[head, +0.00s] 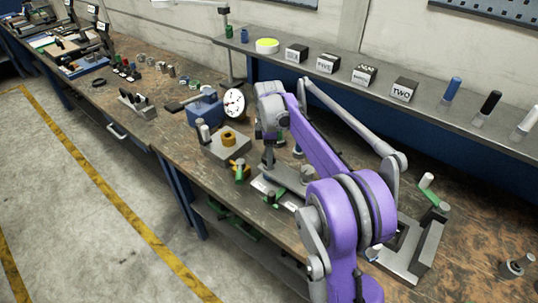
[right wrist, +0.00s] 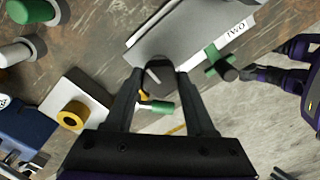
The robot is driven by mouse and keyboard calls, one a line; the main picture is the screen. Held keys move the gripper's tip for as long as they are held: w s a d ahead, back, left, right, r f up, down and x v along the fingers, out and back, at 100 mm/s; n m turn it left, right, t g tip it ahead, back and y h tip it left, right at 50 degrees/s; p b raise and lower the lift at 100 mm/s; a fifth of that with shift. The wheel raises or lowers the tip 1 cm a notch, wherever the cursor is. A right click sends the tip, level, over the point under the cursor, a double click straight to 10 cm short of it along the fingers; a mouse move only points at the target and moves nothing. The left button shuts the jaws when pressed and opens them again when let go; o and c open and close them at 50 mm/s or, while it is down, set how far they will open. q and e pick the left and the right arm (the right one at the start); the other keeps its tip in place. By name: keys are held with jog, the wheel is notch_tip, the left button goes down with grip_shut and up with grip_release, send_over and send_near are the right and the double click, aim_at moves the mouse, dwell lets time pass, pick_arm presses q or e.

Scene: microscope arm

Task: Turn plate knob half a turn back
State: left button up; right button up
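A grey plate (right wrist: 190,35) with a "TWO" label lies on the bench. In the head view the plate (head: 292,178) shows under my right arm. A dark round knob (right wrist: 160,76) stands at the plate's edge. My right gripper (right wrist: 160,73) has its fingertips on both sides of this knob, which fills the gap; it looks shut on it. In the head view my right gripper (head: 268,162) points down at the plate's end. A green knob with a dark end (right wrist: 222,64) is beside the label. Dark finger-like parts at the right wrist view's right edge may be my left gripper (right wrist: 285,60).
A pale block (right wrist: 72,110) with a yellow ring stands beside the plate. A green and yellow handle (right wrist: 158,106) is close below the fingertips. A shelf (head: 330,72) at the back holds labelled blocks. A white dial (head: 234,103) stands beyond the block. The floor at left is clear.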

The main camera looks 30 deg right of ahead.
jog(key=o, duration=0.4)
jog(key=shift+a+f, duration=0.1)
jog(key=shift+a, duration=0.05)
jog(key=shift+o, duration=0.2)
notch_tip(320, 180, up, 11)
jog(key=shift+p, duration=0.45)
